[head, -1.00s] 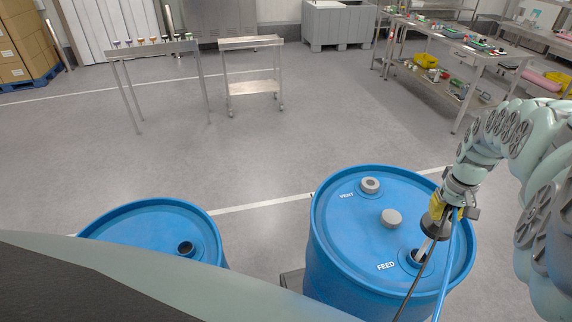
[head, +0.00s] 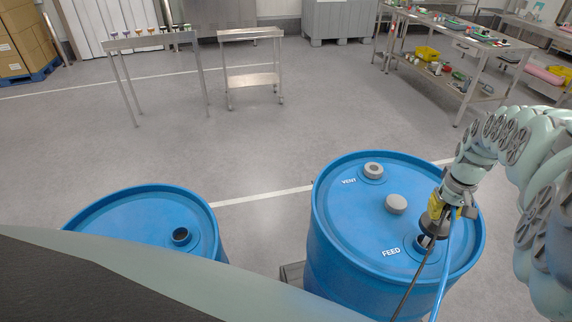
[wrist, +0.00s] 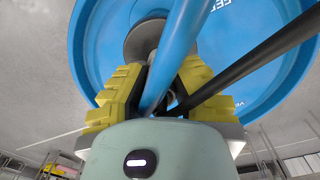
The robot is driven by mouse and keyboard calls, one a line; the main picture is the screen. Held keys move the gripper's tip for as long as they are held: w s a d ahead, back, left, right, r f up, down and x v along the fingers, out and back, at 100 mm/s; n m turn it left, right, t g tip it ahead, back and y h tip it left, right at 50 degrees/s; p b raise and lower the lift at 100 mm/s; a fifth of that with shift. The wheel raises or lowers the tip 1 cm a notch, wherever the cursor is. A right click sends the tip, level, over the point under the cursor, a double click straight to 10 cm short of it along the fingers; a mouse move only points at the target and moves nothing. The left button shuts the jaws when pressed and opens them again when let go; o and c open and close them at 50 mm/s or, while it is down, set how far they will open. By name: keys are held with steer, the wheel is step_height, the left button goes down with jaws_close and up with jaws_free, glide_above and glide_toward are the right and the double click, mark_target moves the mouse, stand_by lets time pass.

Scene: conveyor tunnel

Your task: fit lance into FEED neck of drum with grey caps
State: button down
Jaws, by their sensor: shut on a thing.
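The drum with grey caps (head: 340,205) is the blue drum at right in the head view. One grey cap (head: 373,170) sits at VENT and another (head: 396,204) lies on the lid's middle. My gripper (head: 447,207), with yellow finger pads, is shut on the lance (head: 433,226) above the FEED neck (head: 412,250). The lance's dark collar is close over the neck, and a short stretch of tube shows below it, entering the opening. Whether the collar touches the neck is hidden.
A second blue drum (head: 120,220) with an open neck (head: 181,236) stands at left. A blue hose (head: 446,265) and a black cable (head: 413,285) hang from the lance. A small metal table (head: 250,80) and a workbench (head: 460,50) stand far off. The floor between is clear.

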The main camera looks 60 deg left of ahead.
mark_target(435, 227)
steer(key=shift+f+b, duration=2.9)
steer(key=shift+f, duration=0.35)
steer(key=shift+w, duration=0.1)
steer(key=c, duration=0.9)
jaws_free()
steer(key=shift+r, duration=0.1)
step_height(435, 227, up, 10)
steer(key=shift+r, duration=0.95)
